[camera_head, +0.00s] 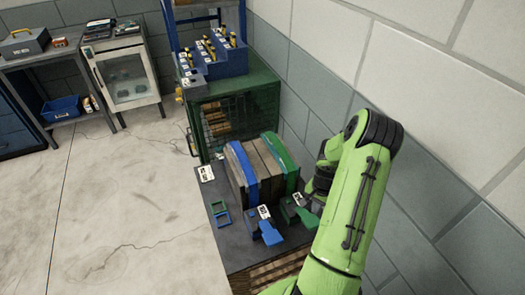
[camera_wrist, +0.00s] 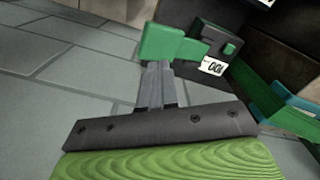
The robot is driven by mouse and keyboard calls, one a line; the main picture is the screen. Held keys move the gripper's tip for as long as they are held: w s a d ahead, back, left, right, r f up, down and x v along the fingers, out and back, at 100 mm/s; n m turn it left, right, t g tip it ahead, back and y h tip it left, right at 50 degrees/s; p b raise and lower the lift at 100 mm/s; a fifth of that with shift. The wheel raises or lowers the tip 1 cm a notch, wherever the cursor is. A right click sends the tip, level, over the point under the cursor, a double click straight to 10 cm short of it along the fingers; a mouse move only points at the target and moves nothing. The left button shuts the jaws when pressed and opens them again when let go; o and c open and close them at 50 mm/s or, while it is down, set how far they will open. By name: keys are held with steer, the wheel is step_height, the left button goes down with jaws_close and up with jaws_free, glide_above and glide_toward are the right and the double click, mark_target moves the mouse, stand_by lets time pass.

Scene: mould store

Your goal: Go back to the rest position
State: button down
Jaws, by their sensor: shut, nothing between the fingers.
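My gripper (camera_wrist: 157,78) shows in the wrist view with its two grey fingers together and nothing between them. The fingertips end right by a green handle (camera_wrist: 165,43) of a clamp with a white tag (camera_wrist: 213,66); I cannot tell whether they touch it. In the head view my green arm reaches in from the right, and its dark wrist end is beside the green strap (camera_head: 284,160) on a wooden mould (camera_head: 262,165). The fingertips are not clear there. A blue strap (camera_head: 240,172) with a blue handle (camera_head: 270,234) is on the mould's left side.
A green mesh cabinet (camera_head: 250,95) carrying a blue rack (camera_head: 221,58) is behind. A block wall (camera_head: 425,75) runs close on the right. Open floor (camera_head: 130,215) lies left.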

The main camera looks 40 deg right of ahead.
steer(key=w+a+r+n+t+h, duration=0.1)
steer(key=w+a+r+n, duration=0.15)
steer(key=a+r, duration=0.4)
steer(key=w+a+r+n, duration=0.1)
steer(key=a+r+n, duration=0.25)
steer(key=r, duration=0.65)
steer(key=w+a+r+n+t+h, duration=0.1)
steer(key=a+r+n, duration=0.1)
steer(key=a+r, duration=0.55)
steer(key=s+a+r+n+t+y, duration=0.2)
steer(key=s+a+r+n, duration=0.4)
steer(key=s+a+r, duration=0.3)
steer(key=s+a+t, duration=0.1)
steer(key=s+a, duration=0.3)
steer(key=shift+s+r+n+t, duration=0.2)
steer(key=shift+r+n+t, duration=0.1)
steer(key=shift+a, duration=0.1)
